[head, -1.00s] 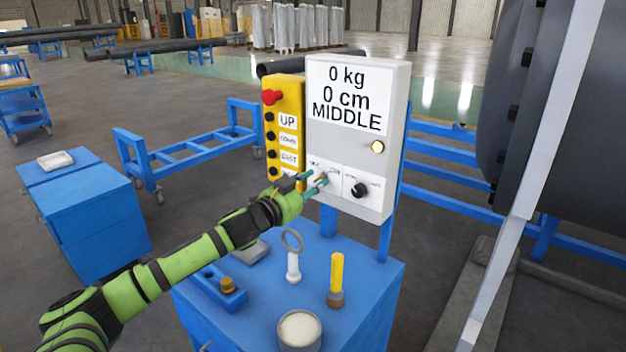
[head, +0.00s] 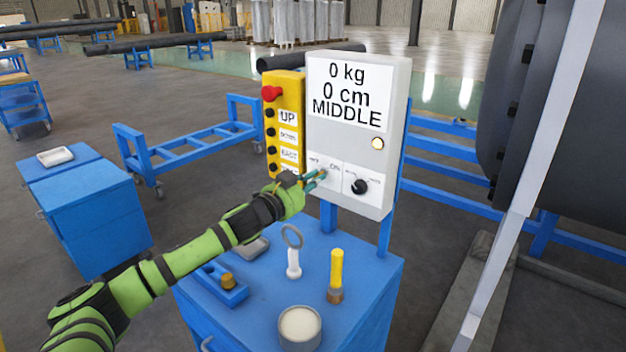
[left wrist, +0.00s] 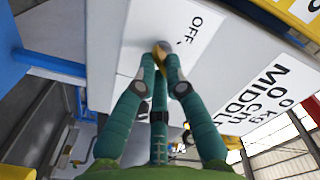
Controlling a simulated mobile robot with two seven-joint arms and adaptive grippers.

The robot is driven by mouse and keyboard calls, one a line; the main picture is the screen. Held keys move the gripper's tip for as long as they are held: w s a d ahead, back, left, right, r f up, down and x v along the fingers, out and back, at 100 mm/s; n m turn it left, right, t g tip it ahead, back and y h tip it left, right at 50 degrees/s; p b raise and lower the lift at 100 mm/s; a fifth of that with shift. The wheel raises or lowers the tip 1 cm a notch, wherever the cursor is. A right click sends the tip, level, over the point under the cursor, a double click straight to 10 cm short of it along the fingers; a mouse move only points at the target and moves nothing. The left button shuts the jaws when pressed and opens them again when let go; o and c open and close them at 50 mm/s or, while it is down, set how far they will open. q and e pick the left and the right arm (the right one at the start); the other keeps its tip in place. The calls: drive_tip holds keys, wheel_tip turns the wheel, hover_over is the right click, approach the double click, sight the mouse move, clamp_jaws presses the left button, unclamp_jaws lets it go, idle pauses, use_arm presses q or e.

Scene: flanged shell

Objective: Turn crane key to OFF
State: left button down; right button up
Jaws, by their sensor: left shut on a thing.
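The crane control box (head: 398,110) is light grey and reads "0 kg 0 cm MIDDLE", with a lit yellowish lamp. My left gripper (head: 318,181) is at the lower left of its front panel. In the left wrist view its green fingers (left wrist: 160,62) are shut on the brass-coloured crane key (left wrist: 161,47), beside a label reading "OFF" (left wrist: 193,28). The fingers hide much of the key, and I cannot tell which way it points. A black knob (head: 359,187) sits to the right of the key. My right gripper is not in view.
A yellow button pendant (head: 284,95) with a red stop button hangs left of the box. Below, a blue cart (head: 367,285) carries a ring-topped white piece (head: 293,262), a yellow-handled tool (head: 336,275) and a round tin (head: 299,328). A large dark shell (head: 570,130) stands right.

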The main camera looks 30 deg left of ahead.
use_arm(q)
drive_tip(key=n+p, duration=0.2)
drive_tip(key=n, duration=0.1)
drive_tip(key=n+p, duration=0.2)
drive_tip(key=n, duration=0.1)
drive_tip(key=n+p, duration=0.2)
drive_tip(key=n, duration=0.1)
drive_tip(key=shift+r, duration=0.3)
drive_tip(key=n+p, duration=0.1)
drive_tip(key=n, duration=0.2)
drive_tip(key=shift+n, duration=0.4)
drive_tip(key=shift+a+n+p, duration=0.1)
drive_tip(key=shift+n+p, duration=0.4)
drive_tip(key=shift+n, duration=1.7)
drive_tip(key=c, duration=1.3)
unclamp_jaws()
drive_tip(key=shift+f, duration=0.1)
